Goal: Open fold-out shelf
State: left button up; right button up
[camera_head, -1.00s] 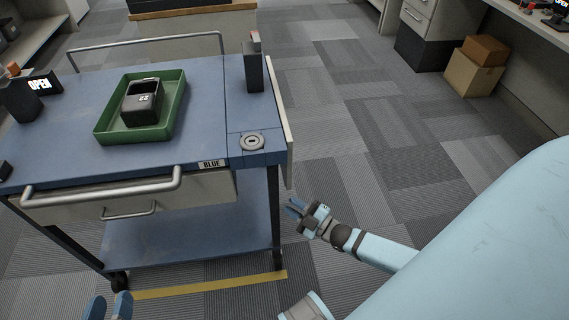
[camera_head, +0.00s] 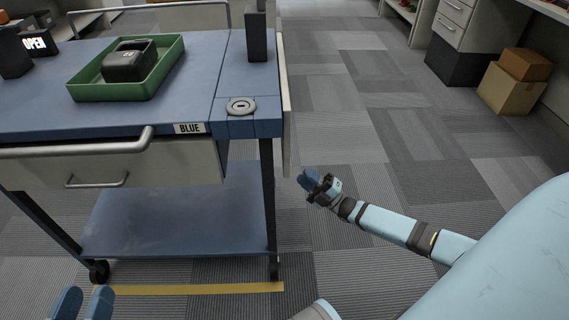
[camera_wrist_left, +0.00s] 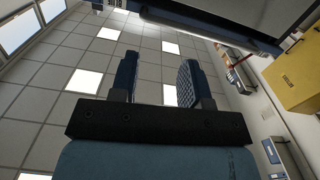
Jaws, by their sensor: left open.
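The fold-out shelf seems to be the pale panel (camera_head: 287,120) hanging upright along the right side of the blue cart (camera_head: 195,88); I see it nearly edge-on. My right gripper (camera_head: 309,180) is just right of the panel's lower end, over the floor, with a small apparent gap. Its blue fingers overlap from this angle, so its opening is unclear. My left gripper (camera_head: 84,304) is low in front of the cart, fingers apart and empty. In the left wrist view its open fingers (camera_wrist_left: 158,78) point up towards the ceiling.
A green tray (camera_head: 75,91) with a black device (camera_head: 130,62) sits on the cart top. A dark upright device (camera_head: 257,38) and a round fitting (camera_head: 241,106) are near its right edge. The carpet right of the cart is clear; boxes (camera_head: 509,90) stand farther back.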

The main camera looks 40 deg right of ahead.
pick_arm(q)
jog(key=shift+w+a+r+m+t+b, duration=0.1)
jog(key=shift+w+a+m+t+b, duration=0.15)
jog(key=shift+w+m+t+b, duration=0.4)
pick_arm(e)
jog(key=x, duration=0.8)
jog(key=shift+w, duration=0.1)
pick_arm(q)
jog(key=shift+s+g, duration=0.2)
jog(key=shift+g, duration=0.15)
pick_arm(e)
grip_shut()
